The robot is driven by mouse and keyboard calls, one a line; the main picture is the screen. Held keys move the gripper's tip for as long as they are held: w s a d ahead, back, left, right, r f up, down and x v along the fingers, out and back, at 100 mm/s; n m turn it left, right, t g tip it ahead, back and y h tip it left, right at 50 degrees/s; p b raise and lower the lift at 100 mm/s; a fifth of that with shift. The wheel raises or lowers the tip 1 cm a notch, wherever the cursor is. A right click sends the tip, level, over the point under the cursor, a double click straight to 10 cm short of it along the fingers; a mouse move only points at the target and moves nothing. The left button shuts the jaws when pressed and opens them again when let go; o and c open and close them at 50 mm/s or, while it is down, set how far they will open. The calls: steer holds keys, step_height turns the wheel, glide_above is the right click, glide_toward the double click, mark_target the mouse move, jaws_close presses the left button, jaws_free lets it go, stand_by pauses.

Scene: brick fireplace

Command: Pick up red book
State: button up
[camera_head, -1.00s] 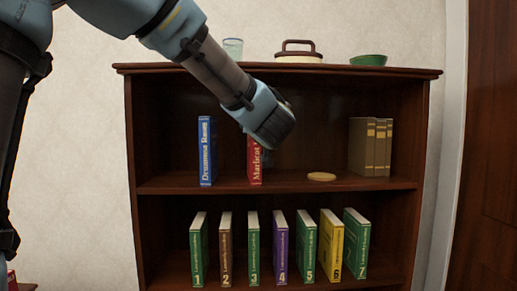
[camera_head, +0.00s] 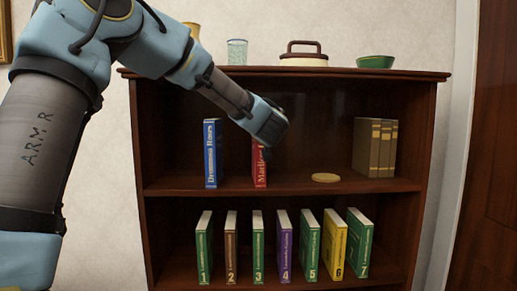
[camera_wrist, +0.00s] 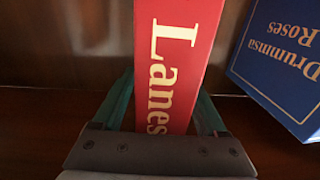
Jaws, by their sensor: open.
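The red book (camera_head: 260,168) stands upright on the upper shelf, its spine facing out; my wrist hides its upper part in the head view. In the wrist view the red book (camera_wrist: 178,60) fills the middle, with gold lettering on its spine. My gripper (camera_wrist: 164,92) is open, with one teal finger on each side of the spine. I cannot tell whether either finger touches the book. In the head view my gripper (camera_head: 267,152) is mostly hidden behind the wrist.
A blue book (camera_head: 212,154) stands left of the red one, and shows at the right in the wrist view (camera_wrist: 285,55). A yellow disc (camera_head: 325,178) and brown books (camera_head: 374,148) are to the right. The bookcase's top board (camera_head: 290,73) is above; numbered books (camera_head: 258,246) stand below.

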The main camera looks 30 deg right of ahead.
jaws_close()
stand_by(0.6)
steer(key=shift+r, duration=0.1)
stand_by(0.7)
